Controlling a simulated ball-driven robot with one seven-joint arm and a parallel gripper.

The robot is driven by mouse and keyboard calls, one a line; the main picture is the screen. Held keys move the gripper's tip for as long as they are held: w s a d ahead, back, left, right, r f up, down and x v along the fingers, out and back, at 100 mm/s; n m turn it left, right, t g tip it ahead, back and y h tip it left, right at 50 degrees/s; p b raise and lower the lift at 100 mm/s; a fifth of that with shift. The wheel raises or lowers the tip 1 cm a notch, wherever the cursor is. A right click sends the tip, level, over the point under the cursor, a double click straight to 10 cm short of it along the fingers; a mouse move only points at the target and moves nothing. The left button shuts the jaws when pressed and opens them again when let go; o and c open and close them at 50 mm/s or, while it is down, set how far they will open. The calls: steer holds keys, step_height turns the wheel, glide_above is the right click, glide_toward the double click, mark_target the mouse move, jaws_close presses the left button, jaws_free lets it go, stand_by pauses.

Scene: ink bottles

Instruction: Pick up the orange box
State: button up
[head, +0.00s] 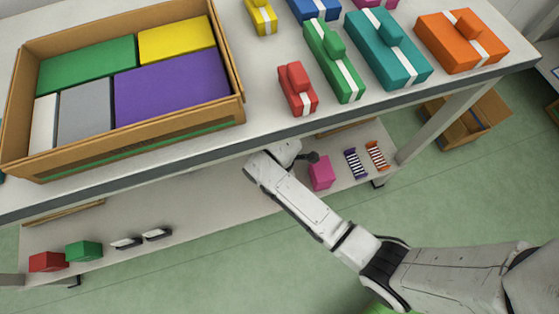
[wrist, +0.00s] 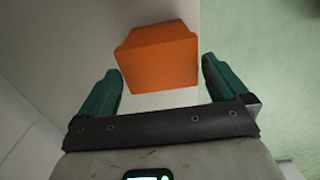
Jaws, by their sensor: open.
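In the wrist view a plain orange box (wrist: 158,62) sits on a pale surface, ahead of and between the two teal fingers of my gripper (wrist: 163,68). The fingers are apart, one to each side of the box, and I see no contact. In the head view my arm reaches under the front edge of the worktop, where the fingers and this box are hidden. Another orange box (head: 452,50), with a white band and a block on top, stands on the worktop at the upper right.
The worktop (head: 190,143) edge lies over my arm's end. On the lower shelf (head: 205,213) are a pink box (head: 321,173), striped items (head: 356,163), and red (head: 46,262) and green boxes (head: 84,251). A cardboard tray (head: 125,140) of boxes stands on top.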

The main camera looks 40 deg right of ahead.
step_height(320, 180, down, 7)
steer(key=b, duration=0.3)
steer(key=shift+d+f+b, duration=0.15)
steer(key=shift+f+b, duration=0.05)
steer(key=shift+b, duration=0.1)
steer(key=shift+r, duration=0.1)
steer(key=c, duration=0.7)
steer(key=shift+c, duration=0.4)
steer(key=shift+r, duration=0.15)
